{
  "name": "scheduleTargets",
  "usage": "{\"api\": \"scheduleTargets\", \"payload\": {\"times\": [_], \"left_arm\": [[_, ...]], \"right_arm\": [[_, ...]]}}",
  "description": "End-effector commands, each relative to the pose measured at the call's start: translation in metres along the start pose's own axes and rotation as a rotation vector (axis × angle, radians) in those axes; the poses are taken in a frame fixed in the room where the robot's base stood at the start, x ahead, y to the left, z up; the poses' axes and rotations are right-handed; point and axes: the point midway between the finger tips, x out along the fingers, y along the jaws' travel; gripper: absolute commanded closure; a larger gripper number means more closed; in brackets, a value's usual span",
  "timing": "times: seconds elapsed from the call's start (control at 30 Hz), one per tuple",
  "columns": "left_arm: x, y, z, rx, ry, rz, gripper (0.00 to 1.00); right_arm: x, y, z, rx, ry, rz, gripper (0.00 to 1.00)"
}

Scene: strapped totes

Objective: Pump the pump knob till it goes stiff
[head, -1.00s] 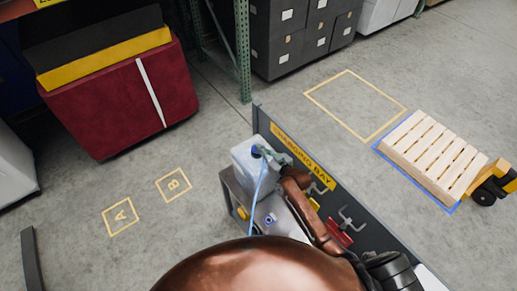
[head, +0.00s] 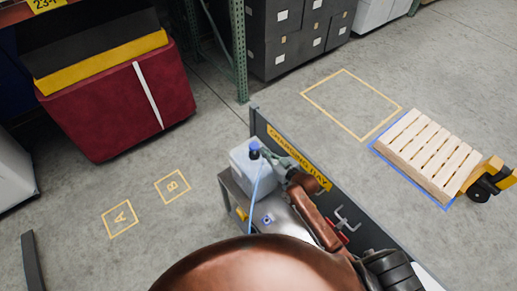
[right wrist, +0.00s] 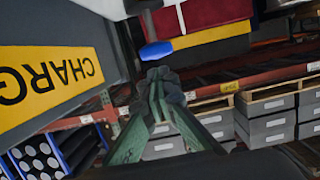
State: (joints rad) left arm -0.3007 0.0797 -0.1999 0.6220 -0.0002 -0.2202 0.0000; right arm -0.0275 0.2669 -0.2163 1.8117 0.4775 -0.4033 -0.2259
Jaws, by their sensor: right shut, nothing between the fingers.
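The blue pump knob (head: 254,147) sits on top of a pale, whitish tank (head: 241,156) on the cart at the panel marked CHARGING BAY. A light blue hose (head: 257,185) runs down from it. My right gripper (head: 264,151) is shut and empty, with its fingertips close beside the knob on the right. In the right wrist view the blue knob (right wrist: 156,51) shows just beyond the closed fingertips (right wrist: 160,74). I cannot tell whether they touch it. My left gripper is not in view.
The grey cart (head: 228,184) carries the tank, with a grey panel (head: 340,203) along its right side. A metal clamp handle (head: 345,219) stands near my forearm. A wooden pallet (head: 432,150) lies at right. Floor squares A and B at left are clear.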

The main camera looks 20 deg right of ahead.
Motion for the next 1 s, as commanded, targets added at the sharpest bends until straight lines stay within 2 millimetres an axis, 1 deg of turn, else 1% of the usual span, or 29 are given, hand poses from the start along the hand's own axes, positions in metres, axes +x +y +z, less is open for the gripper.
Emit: {"api": "scheduleTargets", "payload": {"times": [0.03, 0.1, 0.2, 0.33, 0.47, 1.0], "left_arm": [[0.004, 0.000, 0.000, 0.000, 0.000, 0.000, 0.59], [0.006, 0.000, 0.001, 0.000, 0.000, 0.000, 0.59], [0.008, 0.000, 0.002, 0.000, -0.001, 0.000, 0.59], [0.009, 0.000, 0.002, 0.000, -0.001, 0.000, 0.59], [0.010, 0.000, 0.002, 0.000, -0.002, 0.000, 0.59], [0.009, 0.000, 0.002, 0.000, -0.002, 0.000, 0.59]], "right_arm": [[-0.011, 0.000, 0.002, -0.002, 0.000, 0.000, 1.00], [-0.023, 0.000, 0.001, -0.003, 0.001, 0.000, 1.00], [-0.037, 0.000, 0.000, -0.001, 0.002, 0.000, 1.00], [-0.047, 0.000, -0.002, -0.001, 0.004, 0.000, 1.00], [-0.051, 0.000, -0.003, 0.000, 0.005, 0.000, 1.00], [-0.050, 0.000, -0.003, -0.001, 0.005, 0.000, 1.00]]}}
